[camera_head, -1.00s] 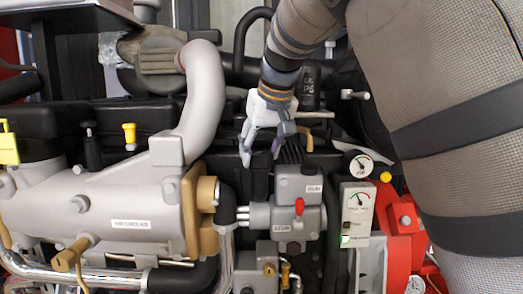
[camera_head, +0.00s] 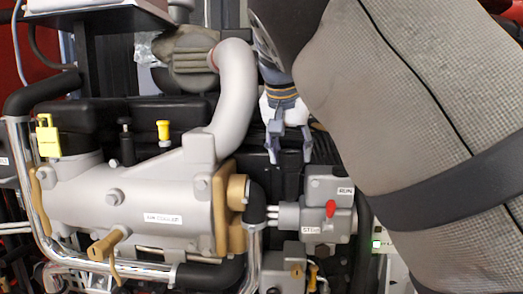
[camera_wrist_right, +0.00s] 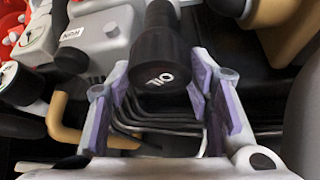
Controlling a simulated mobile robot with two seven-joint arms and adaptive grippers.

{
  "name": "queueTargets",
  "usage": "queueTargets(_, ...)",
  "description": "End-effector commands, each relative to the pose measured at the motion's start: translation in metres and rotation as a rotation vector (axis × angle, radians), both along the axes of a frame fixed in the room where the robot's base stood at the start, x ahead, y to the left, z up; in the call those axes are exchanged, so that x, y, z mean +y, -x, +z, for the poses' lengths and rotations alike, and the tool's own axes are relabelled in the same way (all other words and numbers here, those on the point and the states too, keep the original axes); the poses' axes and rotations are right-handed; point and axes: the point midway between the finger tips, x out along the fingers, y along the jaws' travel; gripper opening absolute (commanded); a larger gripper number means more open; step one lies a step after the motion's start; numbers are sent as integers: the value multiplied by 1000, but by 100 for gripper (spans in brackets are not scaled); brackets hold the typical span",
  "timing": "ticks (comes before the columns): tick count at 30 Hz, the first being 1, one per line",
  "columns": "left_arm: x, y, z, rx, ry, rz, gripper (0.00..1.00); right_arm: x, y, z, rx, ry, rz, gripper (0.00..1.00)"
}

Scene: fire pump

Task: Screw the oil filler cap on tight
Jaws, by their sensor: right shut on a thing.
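The oil filler cap (camera_wrist_right: 160,62) is black with white "OIL" lettering. In the right wrist view it sits between the two purple-padded fingers of my right gripper (camera_wrist_right: 163,100), which is shut on it. A black neck runs up behind the cap; whether the cap is fully seated cannot be told. In the head view my right gripper (camera_head: 289,148) points down just above the grey RUN/STOP block, and I cannot make out the cap there. My left gripper is not in view.
The grey RUN/STOP block (camera_head: 327,212) with a red lever is close below the gripper. A silver cooler (camera_head: 140,205) with pipes fills the left. A yellow dipstick handle (camera_head: 163,131) stands up. A tan handle (camera_wrist_right: 65,120) is beside the gripper. My arm covers the right.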

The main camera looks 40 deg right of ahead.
Motion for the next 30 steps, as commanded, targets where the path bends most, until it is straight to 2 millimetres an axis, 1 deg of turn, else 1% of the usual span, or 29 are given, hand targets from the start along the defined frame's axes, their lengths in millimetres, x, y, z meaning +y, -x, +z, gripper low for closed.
queueTargets(1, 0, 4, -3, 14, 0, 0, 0, 0, -3, -1, 1, 9, -47, 0)
queueTargets(3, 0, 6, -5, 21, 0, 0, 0, 0, -3, -1, 0, 6, -103, 0)
queueTargets(6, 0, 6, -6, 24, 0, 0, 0, 0, -3, 0, -4, 6, -146, 0)
queueTargets(16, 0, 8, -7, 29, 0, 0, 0, 0, -3, 1, -4, 6, -177, 0)
queueTargets(24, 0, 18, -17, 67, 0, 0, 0, 0, -5, -1, -2, 8, -392, 0)
queueTargets(30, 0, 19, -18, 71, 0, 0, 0, 0, -4, 2, -8, 7, -454, 0)
